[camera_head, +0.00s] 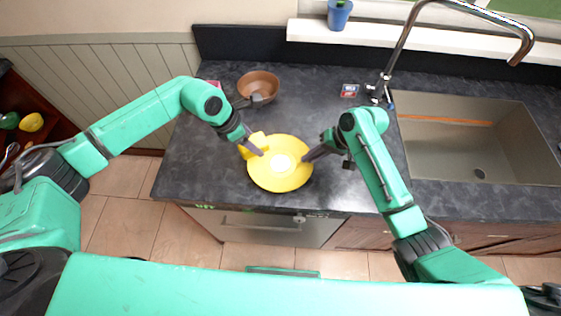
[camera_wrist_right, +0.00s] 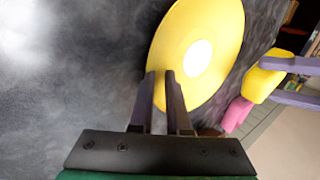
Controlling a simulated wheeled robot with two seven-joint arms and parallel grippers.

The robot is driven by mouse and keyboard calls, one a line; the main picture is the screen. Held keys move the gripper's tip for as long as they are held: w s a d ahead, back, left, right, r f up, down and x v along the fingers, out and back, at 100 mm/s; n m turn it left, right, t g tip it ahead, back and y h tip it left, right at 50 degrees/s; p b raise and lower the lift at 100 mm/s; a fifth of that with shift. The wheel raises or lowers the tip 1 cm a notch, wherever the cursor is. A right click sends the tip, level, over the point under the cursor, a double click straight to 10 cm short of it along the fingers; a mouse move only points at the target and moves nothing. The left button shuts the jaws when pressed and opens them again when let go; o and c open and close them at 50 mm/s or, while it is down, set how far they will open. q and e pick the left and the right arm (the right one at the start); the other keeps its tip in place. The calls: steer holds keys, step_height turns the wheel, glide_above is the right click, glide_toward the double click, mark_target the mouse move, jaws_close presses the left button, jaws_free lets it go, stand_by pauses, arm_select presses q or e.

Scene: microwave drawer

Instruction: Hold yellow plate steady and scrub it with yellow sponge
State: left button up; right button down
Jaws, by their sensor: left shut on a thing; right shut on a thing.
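The yellow plate (camera_head: 279,178) lies near the front of the dark counter; it also shows in the wrist view (camera_wrist_right: 222,30). My right gripper (camera_head: 304,158) is at the plate's right rim, shut on that rim; its fingers (camera_wrist_right: 160,76) reach the plate edge in the wrist view. My left gripper (camera_head: 260,153) is at the plate's upper left, shut on the yellow sponge (camera_head: 252,141). The sponge (camera_wrist_right: 260,84) shows between the left fingers in the wrist view, at the plate's edge. I cannot tell whether it touches the plate.
A brown bowl (camera_head: 258,83) stands behind, near the wall, with a pink item (camera_head: 213,84) beside it. The sink (camera_head: 470,140) and faucet (camera_head: 400,45) are at the right. A blue pot (camera_head: 339,14) stands on the sill. The counter's front edge is close below the plate.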

stand_by(0.4)
steer(key=c, duration=0.8)
jaws_free()
steer(key=shift+d, duration=0.1)
steer(key=v, duration=1.2)
